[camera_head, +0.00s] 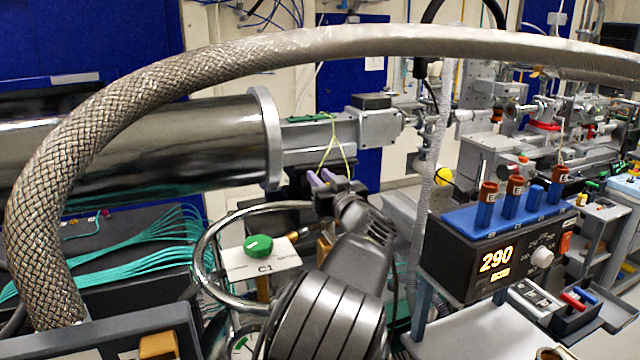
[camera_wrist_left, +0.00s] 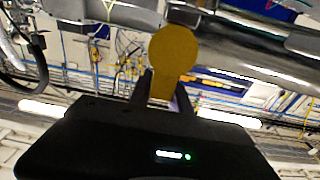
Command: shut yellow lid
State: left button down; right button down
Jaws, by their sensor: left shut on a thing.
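The yellow lid (camera_wrist_left: 173,58) shows in the left wrist view as a flat round disc with a narrower tab, its face toward the camera. My left gripper (camera_wrist_left: 163,90) is shut on the tab, with one dark finger on each side. In the head view my left gripper (camera_head: 322,181) is at the centre, its purple fingertips pointing up and left, just right of the big metal cylinder's flange. I cannot make out the lid there for certain. What the lid belongs to is not clear. My right gripper is not in view.
A steel ring handle (camera_head: 206,250) and a green knob (camera_head: 258,245) on a plate marked C1 are left of my arm. A braided hose (camera_head: 110,130) arches overhead. A controller reading 290 (camera_head: 487,262) stands at the right. Little free room shows around my arm.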

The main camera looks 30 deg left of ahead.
pick_arm(q)
jog(key=shift+s+d+t+y+b, duration=0.15)
jog(key=shift+d+t+y+b, duration=0.1)
jog(key=shift+t+y+b, duration=0.1)
jog(key=c, duration=1.2)
grip_release()
jog(key=shift+r, duration=0.15)
notch_tip(320, 180, up, 10)
jog(key=shift+p, duration=0.35)
